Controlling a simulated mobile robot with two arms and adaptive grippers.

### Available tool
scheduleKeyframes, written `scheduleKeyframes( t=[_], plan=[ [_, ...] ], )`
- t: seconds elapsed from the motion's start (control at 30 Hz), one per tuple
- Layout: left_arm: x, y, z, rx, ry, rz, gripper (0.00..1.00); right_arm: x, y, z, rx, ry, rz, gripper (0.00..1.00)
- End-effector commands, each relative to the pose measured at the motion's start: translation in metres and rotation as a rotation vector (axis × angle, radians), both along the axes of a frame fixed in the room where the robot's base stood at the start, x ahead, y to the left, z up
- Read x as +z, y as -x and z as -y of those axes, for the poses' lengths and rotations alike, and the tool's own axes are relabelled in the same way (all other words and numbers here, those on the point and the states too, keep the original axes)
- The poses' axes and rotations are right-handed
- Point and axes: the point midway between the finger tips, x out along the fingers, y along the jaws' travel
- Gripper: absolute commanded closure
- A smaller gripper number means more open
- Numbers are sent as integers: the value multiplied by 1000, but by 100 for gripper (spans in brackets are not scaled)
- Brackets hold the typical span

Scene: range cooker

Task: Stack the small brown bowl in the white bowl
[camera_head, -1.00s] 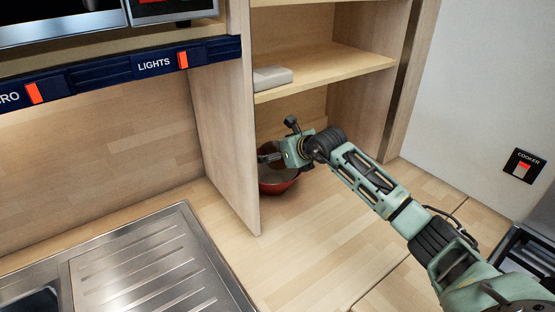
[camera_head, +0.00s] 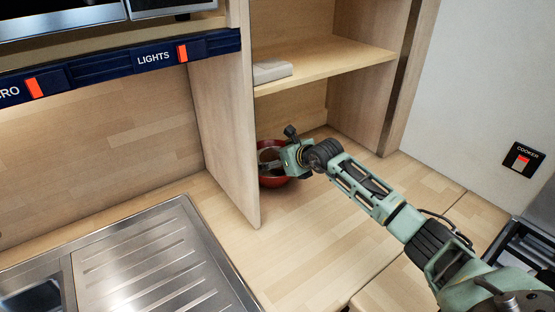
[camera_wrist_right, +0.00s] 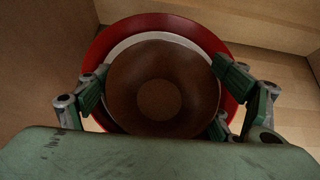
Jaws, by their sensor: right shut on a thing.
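The small brown bowl (camera_wrist_right: 160,95) is between the fingers of my right gripper (camera_wrist_right: 161,83), which is shut on it, in the right wrist view. The white bowl (camera_wrist_right: 124,44) shows as a pale rim around and behind the brown bowl. Most of the white bowl is hidden. In the head view my right gripper (camera_head: 270,159) is at the bowls beneath the shelf, beside the wooden panel. I cannot tell whether the brown bowl touches the white one. My left gripper is not in view.
A larger red bowl (camera_wrist_right: 150,21) surrounds the white bowl; it also shows on the counter in the head view (camera_head: 273,182). The upright wooden panel (camera_head: 222,120) is close on the left. A shelf (camera_head: 330,62) with a grey object (camera_head: 271,71) is above. The counter (camera_head: 300,235) in front is clear.

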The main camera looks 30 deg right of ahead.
Motion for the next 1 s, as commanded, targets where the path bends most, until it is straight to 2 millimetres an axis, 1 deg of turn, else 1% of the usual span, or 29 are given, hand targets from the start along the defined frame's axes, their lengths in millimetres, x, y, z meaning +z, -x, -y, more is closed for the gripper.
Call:
scheduleKeyframes(
  t=[0.03,0.07,0.23,0.6,0.67,0.8,0.83,0.87,1.0],
  plan=[
    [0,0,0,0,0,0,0,0,0,0,-1,-1,-1,47],
    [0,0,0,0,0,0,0,-1,1,0,-1,0,-3,15],
    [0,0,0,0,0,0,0,-1,1,1,-1,0,-4,0],
    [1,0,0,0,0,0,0,-1,1,1,-2,1,-5,0],
    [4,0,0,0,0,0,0,2,1,1,-2,1,-5,0],
    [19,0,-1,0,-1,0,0,17,1,1,-2,1,-4,0],
    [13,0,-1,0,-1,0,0,14,4,2,-1,3,-5,0],
    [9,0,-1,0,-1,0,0,15,8,3,-1,3,-3,0],
    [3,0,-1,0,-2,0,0,28,30,5,1,5,-1,0]
  ],
)
